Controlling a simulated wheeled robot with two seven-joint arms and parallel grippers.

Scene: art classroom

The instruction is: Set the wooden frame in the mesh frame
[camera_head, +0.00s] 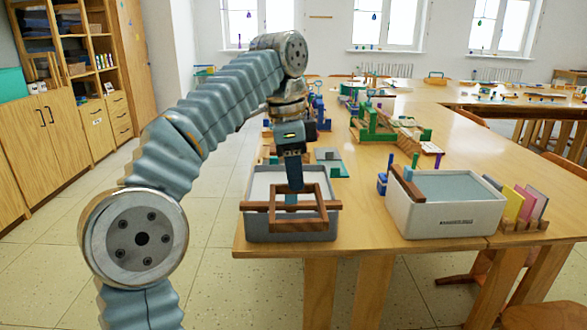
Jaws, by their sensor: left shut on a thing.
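My left gripper (292,197) points down over a grey tub at the front left of the table and is shut on the brown wooden frame (257,206). The wooden frame has an open middle and a long front bar reaching across the tub's width. It is at about the height of the tub's rim; I cannot tell whether it touches anything below. I cannot make out the mesh frame for sure; it may be hidden under the wooden frame or inside the tub. My right gripper is not in view.
The grey tub (262,236) has a pale inside. A white tub (455,219) with a grey-blue surface stands to its right, a brown bar (406,187) at its left rim. Colored cards (526,204) stand beside it. Green and wooden tools (375,128) lie behind.

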